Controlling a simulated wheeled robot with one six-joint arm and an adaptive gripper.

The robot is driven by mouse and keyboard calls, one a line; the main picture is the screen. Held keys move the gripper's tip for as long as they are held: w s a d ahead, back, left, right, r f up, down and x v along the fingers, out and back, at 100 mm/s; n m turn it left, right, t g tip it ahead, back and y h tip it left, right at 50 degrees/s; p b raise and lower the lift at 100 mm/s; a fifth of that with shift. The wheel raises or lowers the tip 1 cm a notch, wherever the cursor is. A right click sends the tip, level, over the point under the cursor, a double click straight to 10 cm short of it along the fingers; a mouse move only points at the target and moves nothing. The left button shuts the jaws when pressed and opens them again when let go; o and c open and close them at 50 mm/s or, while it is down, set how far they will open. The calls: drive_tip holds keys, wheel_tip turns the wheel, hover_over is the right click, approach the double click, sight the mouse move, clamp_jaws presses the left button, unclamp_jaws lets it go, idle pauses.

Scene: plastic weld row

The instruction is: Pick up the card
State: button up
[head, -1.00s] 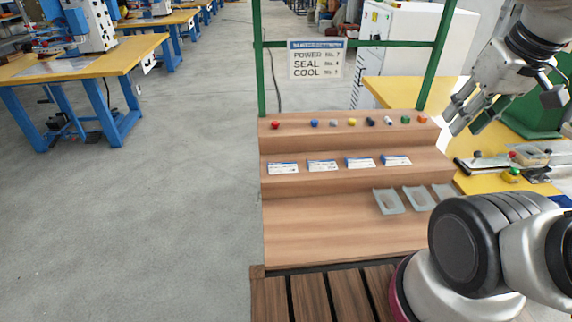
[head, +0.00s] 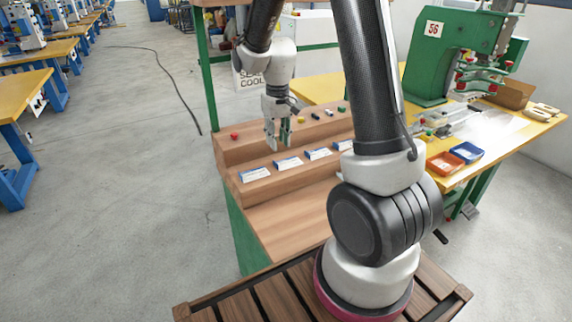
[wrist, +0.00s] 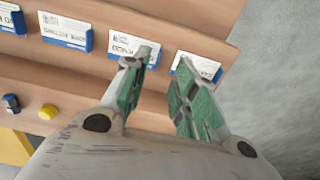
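Several white cards with blue edges stand in a row on the middle step of the wooden rack. In the head view they run from the leftmost card (head: 255,174) through the second card (head: 287,164) and third card (head: 318,154) to one partly behind my arm (head: 343,145). My gripper (head: 278,146) is open and empty above the left part of the row. In the wrist view, its green-padded fingers (wrist: 167,68) point at two cards, the rightmost card (wrist: 198,66) and the card beside it (wrist: 132,40). Each is partly covered by a finger. No contact is clear.
The wooden rack (head: 290,215) has small knobs on its top step, including a red knob (head: 234,135) and a yellow knob (wrist: 47,112). A yellow table (head: 455,160) on the right bears a green press (head: 440,60), an orange tray (head: 443,163) and a blue tray (head: 467,152).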

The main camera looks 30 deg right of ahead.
sight(288, 161)
drive_tip(key=f, duration=0.9)
drive_tip(key=shift+w+f, duration=0.1)
drive_tip(key=shift+w, duration=0.2)
clamp_jaws()
